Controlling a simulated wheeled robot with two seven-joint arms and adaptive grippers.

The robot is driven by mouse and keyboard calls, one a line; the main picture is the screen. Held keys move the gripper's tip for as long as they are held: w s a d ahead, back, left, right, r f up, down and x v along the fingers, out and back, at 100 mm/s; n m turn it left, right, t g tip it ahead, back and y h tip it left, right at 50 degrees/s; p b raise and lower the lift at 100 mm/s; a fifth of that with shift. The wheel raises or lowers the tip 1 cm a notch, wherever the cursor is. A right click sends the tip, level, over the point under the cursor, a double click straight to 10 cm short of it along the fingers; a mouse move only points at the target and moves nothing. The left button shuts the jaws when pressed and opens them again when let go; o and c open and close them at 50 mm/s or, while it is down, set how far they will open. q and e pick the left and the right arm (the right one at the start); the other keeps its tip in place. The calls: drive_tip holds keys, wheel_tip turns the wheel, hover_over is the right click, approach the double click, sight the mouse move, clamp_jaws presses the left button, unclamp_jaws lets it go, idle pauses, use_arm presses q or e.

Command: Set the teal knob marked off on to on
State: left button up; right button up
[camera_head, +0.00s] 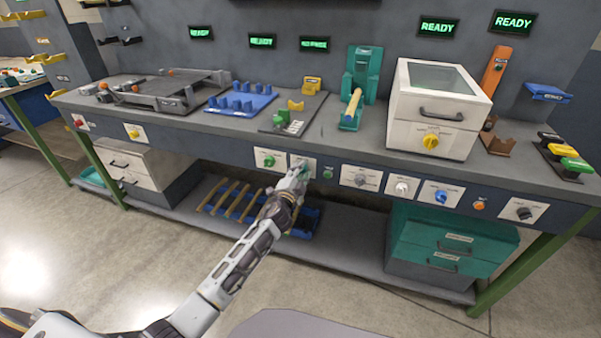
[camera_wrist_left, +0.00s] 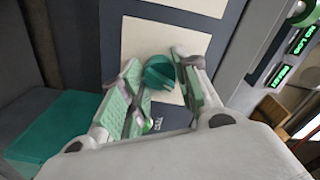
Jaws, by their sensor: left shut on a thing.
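The teal knob (camera_wrist_left: 158,72) shows in the left wrist view on a pale plate (camera_wrist_left: 150,45). My left gripper (camera_head: 300,172) is at the front panel of the bench in the head view. Its two pale green finger pads stand on either side of the knob in the wrist view, shut on it. In the head view the gripper mostly hides this knob. The off and on marks are too small or covered to read, so I cannot tell the knob's setting. My right gripper is not in view.
A green knob (camera_head: 268,161) sits on the plate to the left. A green button (camera_head: 327,174), grey knob (camera_head: 360,181), white knob (camera_head: 401,188) and blue knob (camera_head: 440,197) follow to the right. A slatted blue tray (camera_head: 305,221) lies on the lower shelf.

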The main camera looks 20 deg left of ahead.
use_arm(q)
drive_tip(key=o, duration=1)
drive_tip(key=shift+c, duration=0.2)
drive_tip(key=shift+o, duration=0.3)
drive_tip(key=shift+s, duration=0.1)
drive_tip(key=s, duration=1.1)
drive_tip(key=shift+s+a, duration=0.2)
drive_tip(key=shift+s, duration=0.2)
drive_tip(key=shift+a+f, duration=0.1)
